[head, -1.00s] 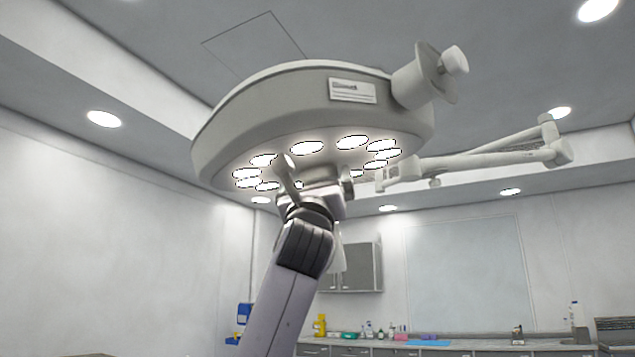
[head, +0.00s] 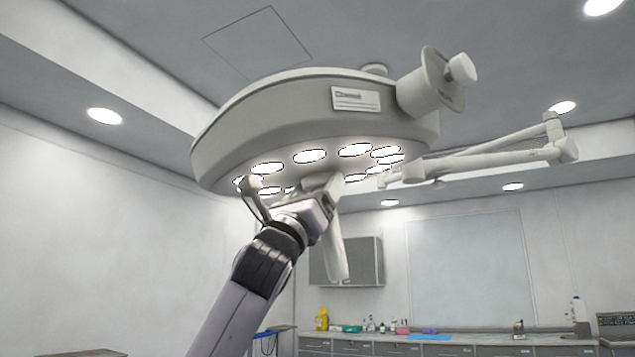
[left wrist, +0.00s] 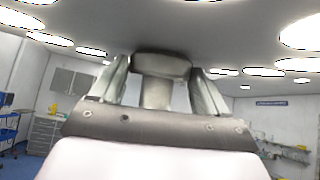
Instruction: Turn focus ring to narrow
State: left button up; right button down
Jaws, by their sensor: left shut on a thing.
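The surgical lamp head (head: 290,120) is a large pale grey disc with lit lamps on its underside. The focus ring (left wrist: 160,66) shows in the left wrist view as a dark rounded block on a short stem at the centre of the underside. My left gripper (head: 322,186) is under the lamp, tilted up to the right. In the left wrist view the fingers of my left gripper (left wrist: 160,82) stand on both sides of the ring and are shut on it. The contact faces are hard to see. The ring's markings are not visible. My right gripper is out of view.
A jointed lamp arm (head: 490,158) reaches off to the right of the lamp head. A pale elongated part (head: 338,245) hangs beside my wrist. A grey wall cabinet (head: 362,263) and a counter with bottles (head: 440,345) stand far behind. Open air surrounds the lamp.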

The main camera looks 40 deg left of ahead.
pick_arm(q)
jog(key=shift+a+m+t+h, duration=0.2)
jog(key=shift+m+h, duration=0.5)
jog(key=shift+h, duration=0.7)
jog(key=shift+a+m+t+h, duration=0.1)
jog(key=shift+m+t+h, duration=0.2)
jog(key=shift+m+h, duration=0.75)
jog(key=shift+n+h, duration=0.25)
jog(key=shift+h, duration=0.4)
jog(key=o, duration=1)
jog(key=shift+o, duration=0.2)
jog(key=b+v, duration=0.3)
jog(key=v, duration=0.4)
